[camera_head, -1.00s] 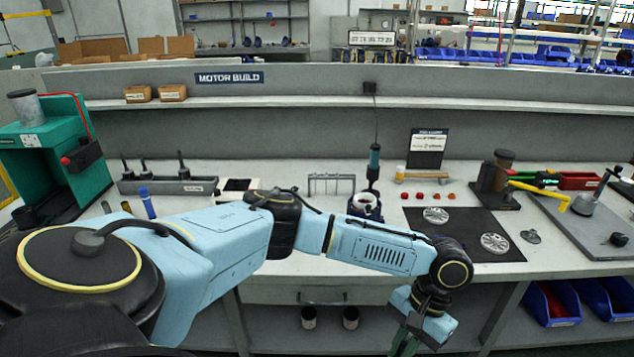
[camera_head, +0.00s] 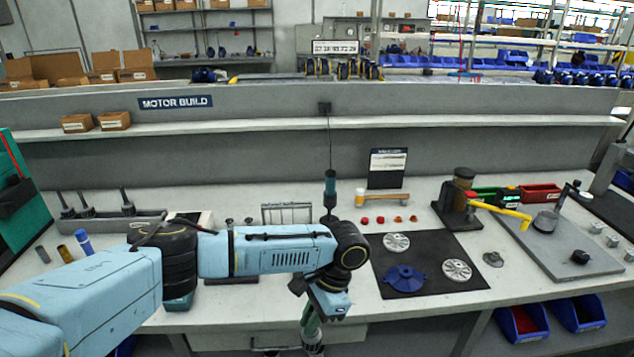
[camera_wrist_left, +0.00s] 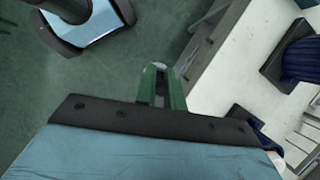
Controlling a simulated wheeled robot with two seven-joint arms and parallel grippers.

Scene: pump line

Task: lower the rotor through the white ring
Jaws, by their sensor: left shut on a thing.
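My left gripper (camera_head: 312,322) is low in the middle of the head view, in front of the bench's front edge. Its green fingers point down and are shut on a grey, roughly cylindrical part, which I take as the rotor (camera_head: 314,341). The rotor is cut off by the lower picture edge. In the left wrist view the green fingers (camera_wrist_left: 161,85) show a grey end between them. The white ring is hidden behind my left arm in the head view. A dark blue ribbed housing (camera_wrist_left: 302,60) shows at the right of the wrist view. My right gripper is not in view.
A blue flanged part (camera_head: 405,280) and two pale discs lie on a black mat (camera_head: 440,240). A hanging screwdriver (camera_head: 330,190) stands behind my arm. A grey tray (camera_head: 110,222) with dark shafted parts is at left. A yellow-handled press (camera_head: 500,210) stands at right.

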